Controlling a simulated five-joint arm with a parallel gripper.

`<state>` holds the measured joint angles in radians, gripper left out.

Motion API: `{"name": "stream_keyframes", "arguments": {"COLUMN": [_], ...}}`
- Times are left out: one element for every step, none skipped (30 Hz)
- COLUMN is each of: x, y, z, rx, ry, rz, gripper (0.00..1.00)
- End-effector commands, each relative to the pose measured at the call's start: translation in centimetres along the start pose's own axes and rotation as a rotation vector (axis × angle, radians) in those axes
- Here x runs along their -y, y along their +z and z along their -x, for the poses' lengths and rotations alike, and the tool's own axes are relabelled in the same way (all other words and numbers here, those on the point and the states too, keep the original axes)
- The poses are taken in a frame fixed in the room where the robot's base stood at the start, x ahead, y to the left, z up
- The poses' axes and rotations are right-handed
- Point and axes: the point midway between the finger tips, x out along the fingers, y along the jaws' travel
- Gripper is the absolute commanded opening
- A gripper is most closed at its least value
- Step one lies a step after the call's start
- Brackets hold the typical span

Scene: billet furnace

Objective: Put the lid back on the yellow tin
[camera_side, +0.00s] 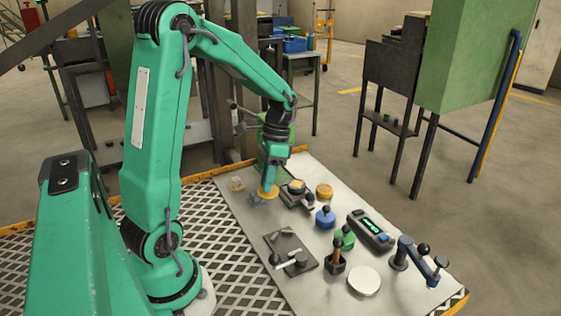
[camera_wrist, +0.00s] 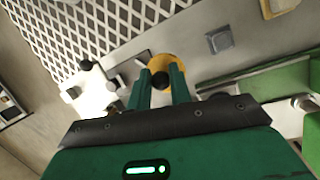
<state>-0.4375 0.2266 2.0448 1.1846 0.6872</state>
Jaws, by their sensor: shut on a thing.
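My gripper (camera_wrist: 162,84) is shut on a dark knob at the middle of a round yellow lid (camera_wrist: 170,59). In the side view, the lid (camera_side: 267,193) shows as a yellow disc under my gripper, low over the metal table. I cannot tell whether it touches anything below. A short round yellow tin (camera_side: 324,191) stands on the table to the right of my gripper in the side view. I cannot make out whether its top is open. The wrist view does not clearly show the tin.
A dark fixture (camera_side: 297,190) lies between my gripper and the tin. A blue knobbed piece (camera_side: 325,218), a dark device with a green display (camera_side: 371,231), a flat plate with levers (camera_side: 290,251) and a pale disc (camera_side: 364,281) stand nearer the front. A grey square block (camera_wrist: 218,41) sits beside the lid.

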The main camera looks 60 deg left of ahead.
Motion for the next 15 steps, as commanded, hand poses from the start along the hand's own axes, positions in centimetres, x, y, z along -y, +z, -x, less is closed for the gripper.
{"name": "stream_keyframes", "arguments": {"x": [0.4,0.6,0.9,1.1,1.4,1.8,2.0,2.3,2.6,2.9,3.1,3.4,3.7,3.9,4.2], "y": [-0.7,-1.0,-1.6,-2.0,-2.5,-3.1,-3.6,-4.2,-4.9,-5.4,-5.9,-6.6,-7.1,-7.6,-8.3], "z": [0.3,0.5,0.7,0.9,1.1,1.4,1.6,1.8,2.1,2.3,2.5,2.7,2.9,3.1,3.3], "rx": [0.000,0.000,0.001,0.002,0.002,0.002,0.003,0.003,0.003,0.004,0.005,0.005,0.006,0.006,0.007], "ry": [-0.002,-0.002,-0.003,-0.003,-0.004,-0.006,-0.006,-0.007,-0.008,-0.009,-0.009,-0.011,-0.012,-0.013,-0.014], "rz": [-0.011,-0.018,-0.027,-0.034,-0.042,-0.054,-0.063,-0.072,-0.084,-0.094,-0.104,-0.116,-0.125,-0.134,-0.146], "gripper": [0.00,0.00,0.00,0.00,0.00,0.00,0.00,0.00,0.00,0.00,0.00,0.00,0.00,0.00,0.00]}}
